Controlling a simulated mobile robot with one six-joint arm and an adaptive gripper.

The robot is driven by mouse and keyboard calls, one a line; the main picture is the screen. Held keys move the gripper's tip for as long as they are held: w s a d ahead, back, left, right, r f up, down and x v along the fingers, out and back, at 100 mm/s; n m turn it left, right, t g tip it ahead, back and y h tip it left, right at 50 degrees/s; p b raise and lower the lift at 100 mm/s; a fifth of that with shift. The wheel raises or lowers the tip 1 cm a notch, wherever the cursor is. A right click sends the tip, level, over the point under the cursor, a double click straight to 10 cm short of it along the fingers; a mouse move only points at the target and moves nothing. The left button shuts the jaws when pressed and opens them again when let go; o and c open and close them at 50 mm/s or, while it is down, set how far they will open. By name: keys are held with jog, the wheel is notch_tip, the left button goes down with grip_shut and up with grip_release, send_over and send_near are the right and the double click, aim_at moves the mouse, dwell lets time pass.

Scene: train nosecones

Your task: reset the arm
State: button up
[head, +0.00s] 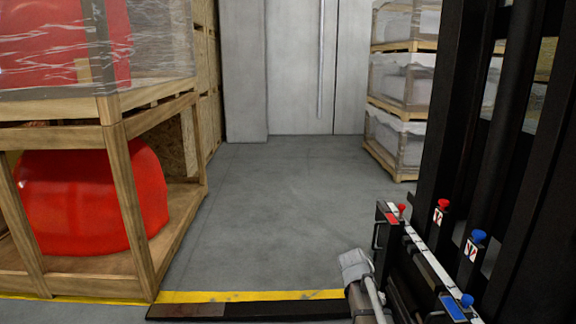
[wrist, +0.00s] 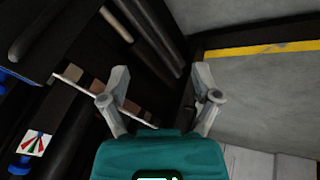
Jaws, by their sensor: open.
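My gripper (wrist: 160,88) shows in the wrist view with its two grey fingers spread apart. Nothing is between the fingers. Behind them are dark bars and a pale strip on the left, and grey floor with a yellow line on the right. In the head view a grey and white piece that looks like part of my arm shows low, right of centre; the fingers cannot be made out there.
A wooden crate (head: 118,185) holding a red nosecone (head: 92,200) stands at left, with another wrapped red one above. Stacked wrapped crates (head: 403,80) stand at back right. The grey floor (head: 275,200) between them is clear up to a grey door (head: 300,70). A yellow line (head: 250,296) crosses the front.

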jog(key=s+a+r+n+g+y+p, duration=0.1)
jog(key=s+a+n+y, duration=0.2)
jog(key=s+a, duration=0.35)
jog(key=s+a+n+g+y+p, duration=0.1)
jog(key=s+a+n+y+p, duration=0.15)
jog(key=s, duration=0.65)
notch_tip(320, 180, up, 38)
jog(key=p, duration=3.6)
jog(key=shift+f+p, duration=0.15)
jog(key=shift+p, duration=0.2)
